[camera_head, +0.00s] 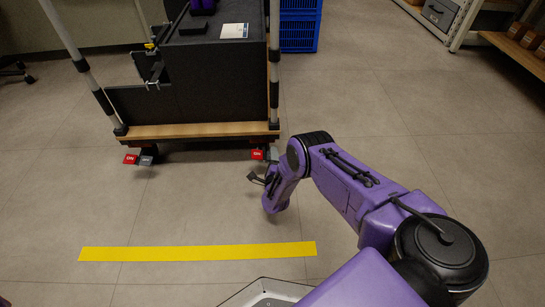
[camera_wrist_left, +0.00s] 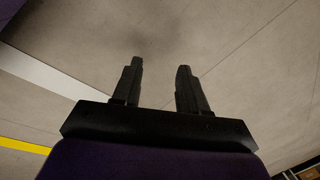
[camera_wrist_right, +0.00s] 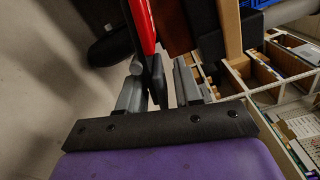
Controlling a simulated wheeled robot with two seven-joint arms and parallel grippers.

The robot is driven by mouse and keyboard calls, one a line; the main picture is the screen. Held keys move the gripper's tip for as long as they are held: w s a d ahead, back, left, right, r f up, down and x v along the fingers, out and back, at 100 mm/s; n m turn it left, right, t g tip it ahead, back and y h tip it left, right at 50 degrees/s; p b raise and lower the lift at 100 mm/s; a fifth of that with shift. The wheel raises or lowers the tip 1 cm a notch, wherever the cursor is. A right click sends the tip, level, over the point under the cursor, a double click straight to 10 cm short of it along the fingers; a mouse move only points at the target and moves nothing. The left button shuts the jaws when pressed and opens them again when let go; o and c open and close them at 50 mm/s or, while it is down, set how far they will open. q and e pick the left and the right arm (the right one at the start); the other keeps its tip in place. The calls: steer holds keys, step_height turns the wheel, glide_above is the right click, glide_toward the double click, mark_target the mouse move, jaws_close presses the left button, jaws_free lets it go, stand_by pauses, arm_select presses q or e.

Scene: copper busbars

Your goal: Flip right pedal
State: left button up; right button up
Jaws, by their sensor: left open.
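The cart's right pedal (camera_head: 258,155), red with a white "ON" label, sits low at the cart's front right corner in the head view. A matching left pedal (camera_head: 130,159) with a grey part beside it is at the front left corner. My right gripper (camera_head: 256,178) is just in front of the right pedal. In the right wrist view its fingers (camera_wrist_right: 158,68) are apart, with the red pedal (camera_wrist_right: 143,25) beyond them and a dark part between them; contact cannot be told. My left gripper (camera_wrist_left: 160,66) is open and empty over the floor in the left wrist view.
The cart (camera_head: 195,131) has a wooden base edge, dark panels and metal posts. Blue crates (camera_head: 299,30) stand behind it. Shelving (camera_head: 512,45) is at the far right. A yellow strip (camera_head: 198,251) lies on the floor in front; the surrounding floor is clear.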

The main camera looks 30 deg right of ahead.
arm_select(q)
steer(key=s+d+r+n+g+h+p, duration=0.1)
steer(key=s+d+r+p, duration=0.2)
steer(key=d+r+p, duration=0.1)
steer(key=shift+d+r+g+p, duration=0.25)
steer(key=shift+r+p, duration=0.25)
steer(key=shift+r, duration=0.3)
arm_select(e)
steer(key=v, duration=1)
steer(key=shift+s+a, duration=0.2)
